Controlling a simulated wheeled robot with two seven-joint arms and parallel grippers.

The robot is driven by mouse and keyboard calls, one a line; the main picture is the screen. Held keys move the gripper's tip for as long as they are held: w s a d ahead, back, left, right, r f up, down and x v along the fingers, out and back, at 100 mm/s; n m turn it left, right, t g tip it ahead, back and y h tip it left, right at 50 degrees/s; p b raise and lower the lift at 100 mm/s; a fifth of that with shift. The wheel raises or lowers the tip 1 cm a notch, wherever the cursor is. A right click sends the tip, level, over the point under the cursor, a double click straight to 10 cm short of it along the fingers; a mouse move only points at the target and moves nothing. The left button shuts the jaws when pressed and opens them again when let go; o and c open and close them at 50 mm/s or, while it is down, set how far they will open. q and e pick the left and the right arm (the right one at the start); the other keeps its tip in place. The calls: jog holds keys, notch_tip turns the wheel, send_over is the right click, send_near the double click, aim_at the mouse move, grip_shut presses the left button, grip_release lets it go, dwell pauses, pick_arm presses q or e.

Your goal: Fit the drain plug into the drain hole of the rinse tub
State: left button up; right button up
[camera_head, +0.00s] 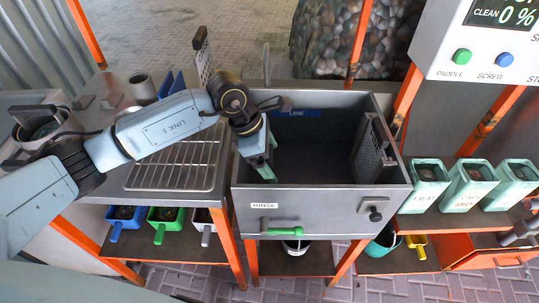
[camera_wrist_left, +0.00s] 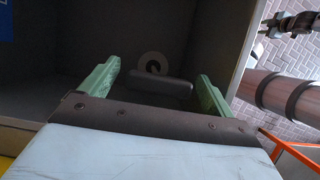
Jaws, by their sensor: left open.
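The rinse tub (camera_head: 320,198) is a grey open box labelled RINSE, in the middle of the head view. My left gripper (camera_head: 267,160) reaches down into its left part, pale green fingers open. In the left wrist view the open fingers (camera_wrist_left: 158,72) stand either side of a dark rounded bar (camera_wrist_left: 160,89), apparently the drain plug's handle. The tub floor is dark, so I cannot tell whether bar and ring touch. My right gripper is not in view.
A dark slotted panel (camera_head: 373,149) stands at the tub's right inner wall. A valve knob (camera_head: 375,213) and a green lever (camera_head: 286,231) stick out of its front. A wire rack (camera_head: 173,166) lies to the left; green bins (camera_head: 468,184) stand to the right.

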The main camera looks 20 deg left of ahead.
pick_arm(q)
jog(key=shift+a+r, duration=0.15)
jog(key=shift+r, duration=0.2)
jog(key=p+v, duration=0.7)
jog(key=v, duration=0.5)
jog(key=shift+r, duration=0.25)
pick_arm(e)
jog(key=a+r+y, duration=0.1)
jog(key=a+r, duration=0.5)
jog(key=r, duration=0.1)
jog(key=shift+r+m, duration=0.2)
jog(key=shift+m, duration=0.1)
pick_arm(q)
jog(key=shift+s+a, duration=0.1)
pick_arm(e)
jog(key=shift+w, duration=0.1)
